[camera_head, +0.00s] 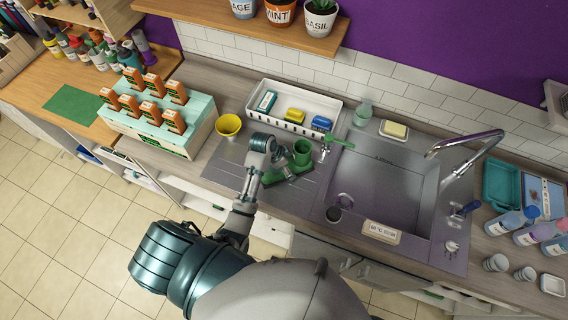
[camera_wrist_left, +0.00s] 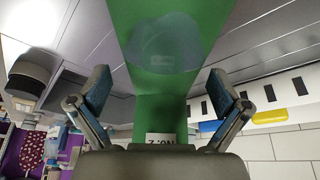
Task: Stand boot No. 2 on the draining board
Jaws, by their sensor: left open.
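The green boot (camera_head: 302,152) is over the ribbed draining board (camera_head: 225,168), left of the sink. Its round opening shows at the top and a darker green part extends to the lower left. I cannot tell whether it stands fully upright or touches the board. My left gripper (camera_head: 281,158) is at the boot's left side, partly hiding it. In the left wrist view, the boot (camera_wrist_left: 160,112) lies between the two spread fingers of my left gripper (camera_wrist_left: 160,92), with gaps on both sides. A white label reading No. 2 shows upside down near the palm. My right gripper is not in view.
The sink basin (camera_head: 385,195) with a curved tap (camera_head: 470,142) is to the right. A yellow cup (camera_head: 228,126) stands behind my wrist. A white tray (camera_head: 292,110) with coloured packs is along the wall. A pale green stand (camera_head: 150,115) with orange-brown blocks is at left.

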